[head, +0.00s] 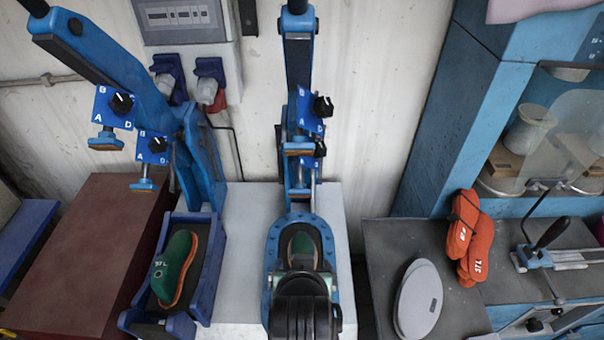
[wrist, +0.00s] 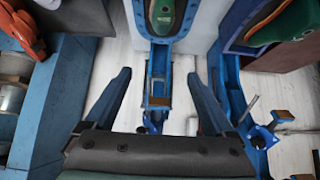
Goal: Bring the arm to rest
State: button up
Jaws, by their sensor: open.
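My gripper (head: 302,266) is at the bottom middle of the head view, over the near part of the middle press's blue oval bed (head: 272,245). In the wrist view, the two fingers of my gripper (wrist: 160,85) stand wide apart with nothing held between them. A green sole (head: 303,243) lies in the oval bed just beyond my gripper and partly behind it; it also shows at the top of the wrist view (wrist: 168,18). My gripper looks clear of the sole, but the exact height cannot be told.
The middle press's upright column (head: 298,90) rises straight ahead. Left of it, another blue press (head: 130,80) leans over a tray (head: 207,265) with a green sandal piece (head: 174,268). On the right are orange soles (head: 470,240), a grey oval pad (head: 418,300) and a lever tool (head: 545,245).

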jog(key=w+r+t+b, duration=0.1)
jog(key=w+r+t, duration=0.15)
jog(key=r, duration=0.75)
jog(key=w+r+t+b, duration=0.1)
jog(key=r+t, duration=0.3)
jog(key=r, duration=0.5)
jog(key=w+r+t+b, duration=0.15)
jog(key=r+t, duration=0.25)
jog(key=r, duration=0.6)
jog(key=s+r+t, duration=0.4)
jog(key=s+r, duration=0.1)
jog(key=r, duration=0.5)
jog(key=s+r+t, duration=0.4)
jog(key=s+r, duration=0.2)
jog(key=r, duration=0.5)
jog(key=shift+b, duration=0.4)
jog(key=shift+f+t, duration=0.1)
jog(key=shift+t, duration=0.15)
